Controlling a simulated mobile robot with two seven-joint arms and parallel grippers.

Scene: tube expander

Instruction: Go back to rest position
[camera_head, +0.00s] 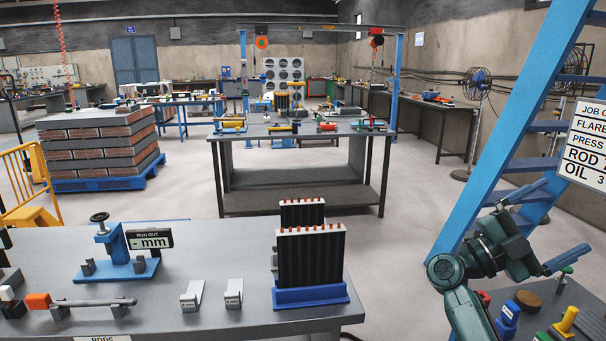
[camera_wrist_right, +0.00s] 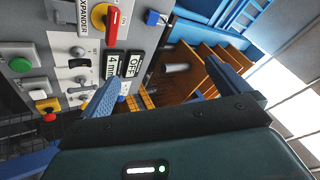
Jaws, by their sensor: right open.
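My right gripper (camera_head: 548,225) is at the right of the head view, above a bench edge and in front of the blue ladder frame. Its two blue fingers are spread apart with nothing between them. In the right wrist view, the gripper (camera_wrist_right: 165,88) is also open and empty. I cannot tell how far the fingers are from the panel. My left gripper is not in view.
A blue ladder frame (camera_head: 508,130) and a sign (camera_head: 585,143) stand close to my right arm.

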